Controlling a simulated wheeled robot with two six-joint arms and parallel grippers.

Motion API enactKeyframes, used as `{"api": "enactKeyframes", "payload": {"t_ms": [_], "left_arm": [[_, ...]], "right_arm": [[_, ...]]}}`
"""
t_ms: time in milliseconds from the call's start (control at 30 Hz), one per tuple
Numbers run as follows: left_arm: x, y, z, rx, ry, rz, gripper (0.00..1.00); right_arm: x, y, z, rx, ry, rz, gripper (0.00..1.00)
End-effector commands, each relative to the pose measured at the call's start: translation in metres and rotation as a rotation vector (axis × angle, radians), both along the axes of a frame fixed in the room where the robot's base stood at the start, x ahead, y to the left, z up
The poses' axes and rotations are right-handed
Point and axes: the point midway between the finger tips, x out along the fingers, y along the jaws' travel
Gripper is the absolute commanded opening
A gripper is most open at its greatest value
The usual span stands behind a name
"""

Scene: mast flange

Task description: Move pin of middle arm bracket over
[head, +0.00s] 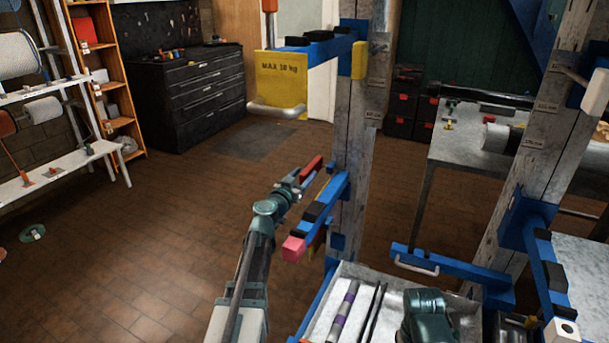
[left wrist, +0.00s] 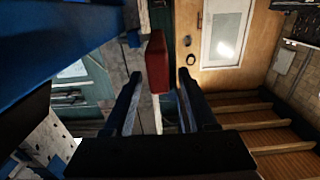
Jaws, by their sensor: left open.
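The middle arm bracket (head: 322,207) is a blue arm on the grey post, with black pads and a pink-red end. A red bar (head: 312,167), which looks like the pin's handle, shows just above and left of it. My left gripper (head: 301,181) is at this red bar, beside the bracket. In the left wrist view the red piece (left wrist: 157,58) stands between the two open fingers, nearer the left one. A gap shows on the right finger's side; contact on the left is unclear. The pin's shaft is hidden. My right gripper's fingers do not show.
An upper blue bracket (head: 318,50) carries a yellow plate (head: 282,80) marked MAX 18 kg. A grey tray (head: 382,274) with rods stands below right. A second post (head: 540,130) with blue brackets is at right. Brown floor (head: 170,230) at left is mostly clear.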

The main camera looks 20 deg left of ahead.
Motion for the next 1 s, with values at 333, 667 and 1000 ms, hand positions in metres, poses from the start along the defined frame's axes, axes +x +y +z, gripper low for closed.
{"api": "enactKeyframes", "payload": {"t_ms": [333,667,1000], "left_arm": [[0.008,-0.0005,0.0,0.0,0.0,0.0,0.57],[0.0078,-0.0006,0.0,0.0,0.0,0.0,0.14],[0.0077,-0.0005,0.0,0.0,0.0,0.0,0.0]], "right_arm": [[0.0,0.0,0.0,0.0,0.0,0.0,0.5],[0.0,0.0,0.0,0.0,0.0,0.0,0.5],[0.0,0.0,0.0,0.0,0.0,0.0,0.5]]}}
